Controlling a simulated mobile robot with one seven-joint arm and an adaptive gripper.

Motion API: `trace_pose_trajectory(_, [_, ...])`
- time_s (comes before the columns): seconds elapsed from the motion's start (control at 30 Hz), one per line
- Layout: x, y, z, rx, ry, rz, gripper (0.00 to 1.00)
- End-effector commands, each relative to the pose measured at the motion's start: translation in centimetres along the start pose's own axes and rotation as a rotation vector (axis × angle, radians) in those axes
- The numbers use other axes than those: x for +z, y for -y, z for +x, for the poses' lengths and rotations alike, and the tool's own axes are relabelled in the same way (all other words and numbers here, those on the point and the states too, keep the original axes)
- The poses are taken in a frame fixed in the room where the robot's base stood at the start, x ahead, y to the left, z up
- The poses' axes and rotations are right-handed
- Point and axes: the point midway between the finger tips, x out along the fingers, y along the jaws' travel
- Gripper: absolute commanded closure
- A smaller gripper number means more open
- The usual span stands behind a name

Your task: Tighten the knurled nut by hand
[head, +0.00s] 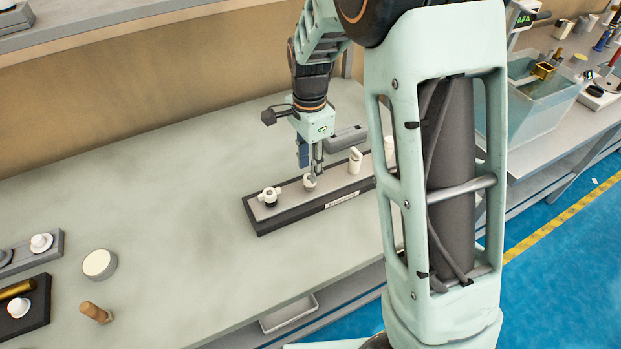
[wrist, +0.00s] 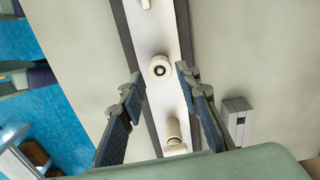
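A small pale round nut with a dark centre (wrist: 160,68) sits on the light top strip of a dark-edged fixture bar in the wrist view. It also shows on the bar in the head view (head: 310,182). My gripper (wrist: 160,74) is open. Its two blue-padded fingertips stand on either side of the nut with a gap to each. In the head view my gripper (head: 314,173) points down over the middle fitting. I cannot tell from these views whether the tips are level with the nut or above it.
The fixture bar (head: 331,204) also carries a valve-like fitting (head: 269,196) at left and an upright pale one (head: 355,160) at right. A grey block (head: 347,137) lies behind it. A round disc (head: 99,264) and wooden-handled tool (head: 95,312) lie front left. The table's middle is clear.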

Motion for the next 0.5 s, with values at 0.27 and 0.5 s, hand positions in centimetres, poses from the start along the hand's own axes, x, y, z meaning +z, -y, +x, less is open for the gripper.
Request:
trace_pose_trajectory(0.27, [0.02,0.01,0.00,0.000,0.000,-0.221,0.69])
trace_pose_trajectory(0.5, [-0.03,-0.01,0.02,0.000,0.000,-0.423,0.69])
